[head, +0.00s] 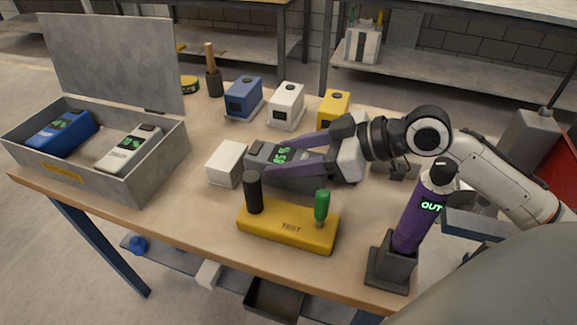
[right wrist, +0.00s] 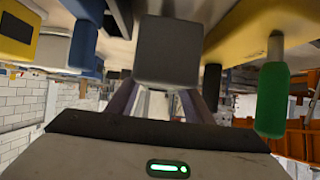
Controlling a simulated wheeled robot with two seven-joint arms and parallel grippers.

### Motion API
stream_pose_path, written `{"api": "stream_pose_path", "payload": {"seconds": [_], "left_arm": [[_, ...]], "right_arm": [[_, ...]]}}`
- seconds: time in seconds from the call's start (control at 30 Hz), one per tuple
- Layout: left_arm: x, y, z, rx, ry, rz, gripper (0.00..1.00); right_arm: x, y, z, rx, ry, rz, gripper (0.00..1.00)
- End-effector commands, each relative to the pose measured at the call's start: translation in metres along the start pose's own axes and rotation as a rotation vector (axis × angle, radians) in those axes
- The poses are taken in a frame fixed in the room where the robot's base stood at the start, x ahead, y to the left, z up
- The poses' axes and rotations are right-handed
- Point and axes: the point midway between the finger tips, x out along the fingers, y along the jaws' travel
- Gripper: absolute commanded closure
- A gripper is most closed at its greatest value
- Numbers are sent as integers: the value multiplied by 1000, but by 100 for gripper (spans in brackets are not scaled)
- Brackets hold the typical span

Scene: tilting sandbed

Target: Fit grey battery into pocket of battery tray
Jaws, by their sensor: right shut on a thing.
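The grey battery (head: 275,158), with a green display, is between the purple fingers of my right gripper (head: 283,154). The gripper is shut on it, over the middle of the table. In the right wrist view a grey block, likely the battery (right wrist: 167,50), lies ahead of the fingers. The grey metal box with a yellow label (head: 160,168) at the left appears to be the battery tray. It holds a blue battery (head: 62,131) at its left and a white battery (head: 130,148) at its right. I cannot make out its pocket edges. My left gripper is not in view.
A white block (head: 227,163) is right beside the battery's left end. A yellow test base (head: 290,229) with black and green posts stands in front. A purple device (head: 415,215) stands front right. Blue, white (head: 286,106) and yellow units line the back. The box's lid (head: 115,60) stands open.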

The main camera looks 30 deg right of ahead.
Motion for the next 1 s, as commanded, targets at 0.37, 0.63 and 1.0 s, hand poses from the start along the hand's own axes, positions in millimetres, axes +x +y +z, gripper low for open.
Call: {"api": "stream_pose_path", "payload": {"seconds": [0.37, 0.63, 1.0], "left_arm": [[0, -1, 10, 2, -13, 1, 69], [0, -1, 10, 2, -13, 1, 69], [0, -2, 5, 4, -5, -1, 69]], "right_arm": [[10, 1, 16, -3, 10, 3, 100], [12, 0, 22, 0, 0, 0, 36], [10, 0, 19, 0, 0, 1, 35]]}}
